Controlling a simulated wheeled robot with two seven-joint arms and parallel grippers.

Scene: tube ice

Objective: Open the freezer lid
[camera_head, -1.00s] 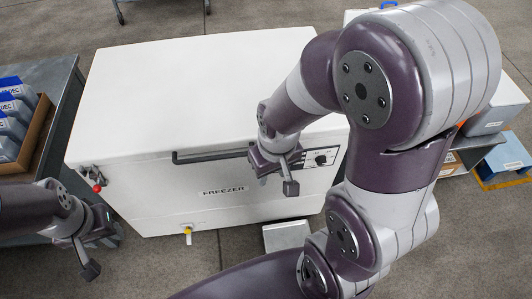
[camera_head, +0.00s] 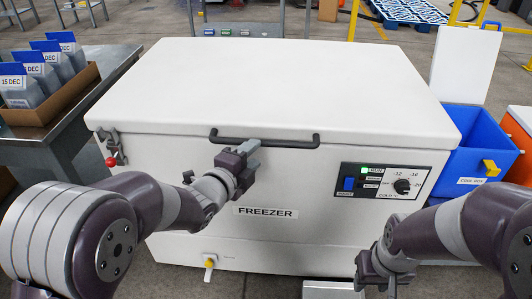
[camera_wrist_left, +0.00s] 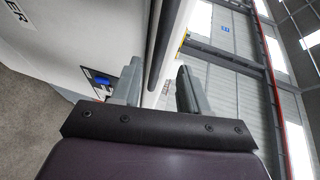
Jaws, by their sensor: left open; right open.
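The white freezer (camera_head: 265,225) stands in front of me with its lid (camera_head: 255,85) shut flat. A dark bar handle (camera_head: 290,143) runs along the lid's front edge. My left gripper (camera_head: 250,150) is open at the left part of the handle. In the left wrist view, the handle (camera_wrist_left: 163,45) runs up between the directions of the two open fingers (camera_wrist_left: 160,90); I cannot tell whether they touch it. My right gripper (camera_head: 388,285) is open and empty, low at the front right of the freezer. A latch with a red knob (camera_head: 114,158) sits at the lid's left front corner.
A control panel (camera_head: 387,181) is on the freezer's front right. A metal table (camera_head: 60,140) with a box of dated bags (camera_head: 45,110) stands at left. A blue cool box (camera_head: 470,145) and an orange box (camera_head: 518,135) stand at right. The lid top is clear.

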